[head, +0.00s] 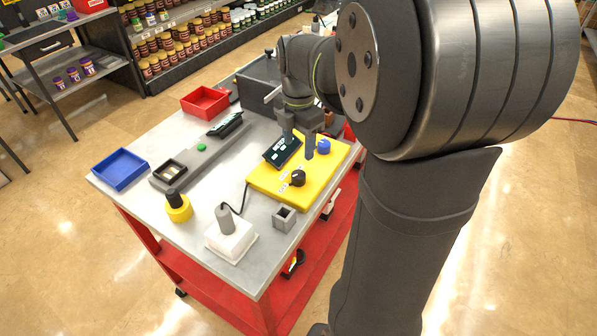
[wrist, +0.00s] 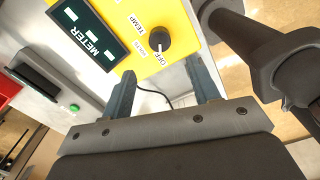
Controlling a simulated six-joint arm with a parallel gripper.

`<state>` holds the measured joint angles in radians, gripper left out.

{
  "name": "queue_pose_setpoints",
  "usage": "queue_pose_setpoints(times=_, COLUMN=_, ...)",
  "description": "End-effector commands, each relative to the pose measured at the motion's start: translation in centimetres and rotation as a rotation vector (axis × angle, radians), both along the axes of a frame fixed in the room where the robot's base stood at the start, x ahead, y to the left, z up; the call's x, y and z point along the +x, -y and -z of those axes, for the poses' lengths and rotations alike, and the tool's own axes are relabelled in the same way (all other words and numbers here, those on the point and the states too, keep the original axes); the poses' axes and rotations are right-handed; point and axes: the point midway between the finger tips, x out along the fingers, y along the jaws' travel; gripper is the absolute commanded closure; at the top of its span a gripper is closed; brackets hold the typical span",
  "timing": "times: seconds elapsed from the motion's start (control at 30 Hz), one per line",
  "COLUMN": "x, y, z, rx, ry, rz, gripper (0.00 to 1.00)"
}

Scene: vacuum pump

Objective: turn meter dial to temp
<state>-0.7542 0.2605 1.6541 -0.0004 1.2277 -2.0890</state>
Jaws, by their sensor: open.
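The yellow meter box (head: 265,180) lies on the cart top, with a dark display panel (head: 282,151) marked METER in the wrist view (wrist: 88,35). Its black round dial (head: 298,178) is at the near part of the box. In the wrist view the dial (wrist: 160,39) has OFF, VOLTS and TEMP printed around it; I cannot tell for sure which its pointer faces. My gripper (head: 298,147) is over the box, beyond the dial in the head view. Its fingers (wrist: 160,68) are open and empty, apart from the dial in the wrist view.
A blue knob (head: 323,147) stands close beside my fingers on the box. A white block with a grey cylinder (head: 229,237), a grey square holder (head: 285,218) and a yellow-based black knob (head: 178,208) are nearby. Blue (head: 120,169) and red (head: 205,102) trays sit along the cart's left side.

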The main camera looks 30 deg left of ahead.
Motion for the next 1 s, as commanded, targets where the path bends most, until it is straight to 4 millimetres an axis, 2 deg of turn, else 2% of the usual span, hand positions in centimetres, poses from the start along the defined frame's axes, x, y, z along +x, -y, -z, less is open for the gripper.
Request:
queue_pose_setpoints(times=0.03, x=-0.1, y=0.1, z=1.2, rx=-0.003, ry=-0.003, rz=0.000, gripper=0.45)
queue_pose_setpoints(times=0.2, x=-0.1, y=0.1, z=5.0, rx=-0.004, ry=-0.003, rz=0.001, gripper=0.45)
queue_pose_setpoints(times=0.33, x=-0.1, y=0.1, z=7.4, rx=-0.003, ry=-0.003, rz=0.001, gripper=0.45)
queue_pose_setpoints(times=0.5, x=0.0, y=0.0, z=9.5, rx=-0.002, ry=-0.001, rz=0.001, gripper=0.45)
queue_pose_setpoints(times=0.67, x=0.0, y=0.0, z=10.3, rx=0.000, ry=0.001, rz=0.001, gripper=0.45)
queue_pose_setpoints(times=0.9, x=0.0, y=0.0, z=10.3, rx=0.001, ry=0.001, rz=0.001, gripper=0.45)
queue_pose_setpoints(times=0.93, x=0.0, y=0.0, z=10.3, rx=0.001, ry=0.001, rz=0.001, gripper=0.46)
queue_pose_setpoints(times=1.0, x=0.0, y=0.0, z=10.3, rx=0.001, ry=0.001, rz=0.001, gripper=0.60)
